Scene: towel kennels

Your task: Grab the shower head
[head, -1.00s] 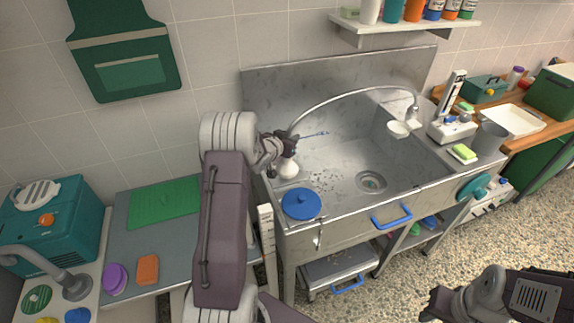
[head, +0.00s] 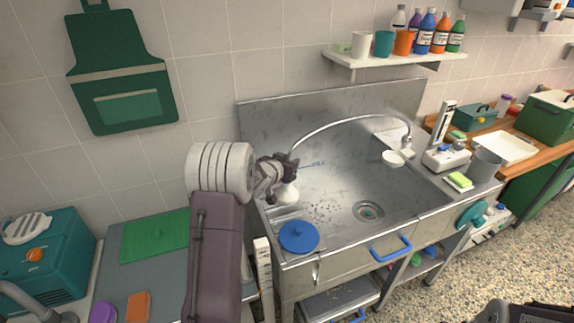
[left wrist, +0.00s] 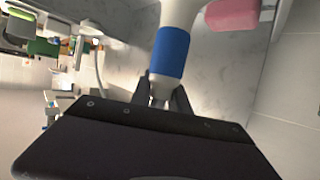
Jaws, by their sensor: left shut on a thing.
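The shower head (head: 287,194) is white and hangs below my left gripper (head: 284,172) at the sink's left side. A thin grey hose arcs from near it over to the fitting at the sink's right. In the left wrist view my left gripper (left wrist: 162,95) is shut on a white handle with a blue band (left wrist: 171,52); its white upper part runs out of the picture. In the head view the dark fingers hide the grip. Only a dark part of my right arm shows at the lower right edge; its gripper is out of view.
The steel sink (head: 330,215) has a blue round lid (head: 298,236) at its front left corner and a blue handle (head: 391,249) in front. A white dish (head: 393,158) sits at the right. A shelf (head: 395,58) with bottles hangs above. A pink block (left wrist: 232,14) shows in the wrist view.

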